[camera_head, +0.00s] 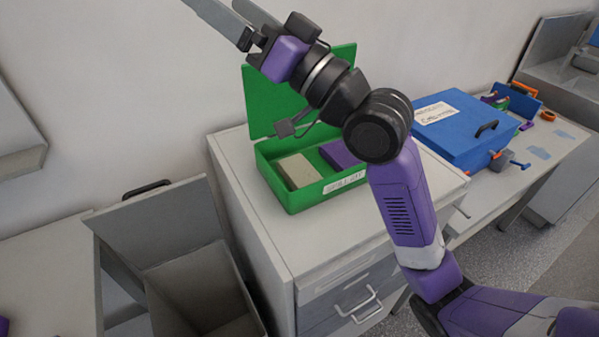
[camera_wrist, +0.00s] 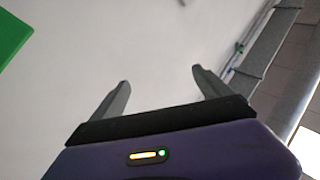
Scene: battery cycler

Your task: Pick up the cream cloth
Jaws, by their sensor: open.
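A cream folded block (camera_head: 300,171), which looks like the cream cloth, lies in the left part of an open green box (camera_head: 291,198). A purple block (camera_head: 341,154) lies beside it on the right, partly hidden by my arm. The box stands on a light grey cabinet with its green lid raised at the back. My gripper (camera_head: 226,14) is high at the top of the head view, up and left of the box, apart from the cloth. In the wrist view my gripper (camera_wrist: 157,84) is open and empty, facing a pale wall. The cloth does not show there.
A closed blue box (camera_head: 462,140) stands right of the green box, with small tools behind and beside it. An open grey bin (camera_head: 200,285) with a raised lid is at the lower left. The cabinet top (camera_head: 262,205) has bare room around the green box. The green lid's edge (camera_wrist: 12,35) shows in the wrist view.

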